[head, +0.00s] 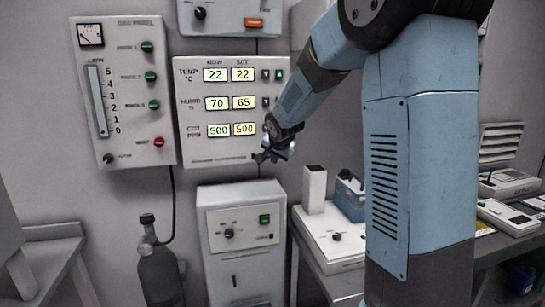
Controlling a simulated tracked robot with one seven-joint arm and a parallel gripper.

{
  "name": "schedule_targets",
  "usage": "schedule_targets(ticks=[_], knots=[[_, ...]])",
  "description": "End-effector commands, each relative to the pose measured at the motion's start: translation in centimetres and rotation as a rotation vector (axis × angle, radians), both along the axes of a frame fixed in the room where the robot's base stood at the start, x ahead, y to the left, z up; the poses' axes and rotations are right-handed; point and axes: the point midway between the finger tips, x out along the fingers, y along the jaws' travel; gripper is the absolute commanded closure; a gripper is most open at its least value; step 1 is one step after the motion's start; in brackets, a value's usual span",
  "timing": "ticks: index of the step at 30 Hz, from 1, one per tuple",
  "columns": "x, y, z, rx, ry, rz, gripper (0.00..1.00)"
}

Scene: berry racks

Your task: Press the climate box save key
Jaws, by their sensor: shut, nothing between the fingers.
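The climate box (222,157) is a pale wall panel with lit displays in NOW and SET columns. They read TEMP 22 and 22, HUMID 70 and 65, and a bottom row of 500 and 500. Small dark arrow keys (266,75) show right of the upper rows. My gripper (262,157) is shut and empty in front of the panel's lower right part. It and my arm hide the panel's lower right area. I cannot make out the save key. Whether the fingertips touch the panel is unclear.
Left of it hangs a panel (98,150) with green and red buttons and a gauge. Above is a box with an orange switch (256,22). Below stand a grey cabinet (240,198) and a gas bottle (160,273). A bench with instruments (325,235) is at right.

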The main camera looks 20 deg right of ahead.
Motion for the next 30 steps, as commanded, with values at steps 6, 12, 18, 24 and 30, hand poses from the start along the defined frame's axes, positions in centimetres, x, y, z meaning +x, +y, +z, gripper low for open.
schedule_targets(ticks=[6, 12, 18, 24, 30], knots=[[0.52, -0.03, 0.06, -0.001, 0.001, -0.001, 1.0], [0.78, -0.04, 0.11, -0.001, 0.001, -0.001, 1.0], [0.78, -0.05, 0.12, -0.001, 0.001, -0.001, 1.0], [0.87, -0.05, 0.13, -0.001, 0.001, -0.001, 1.0], [1.07, -0.05, 0.14, 0.0, 0.001, -0.001, 1.0]])
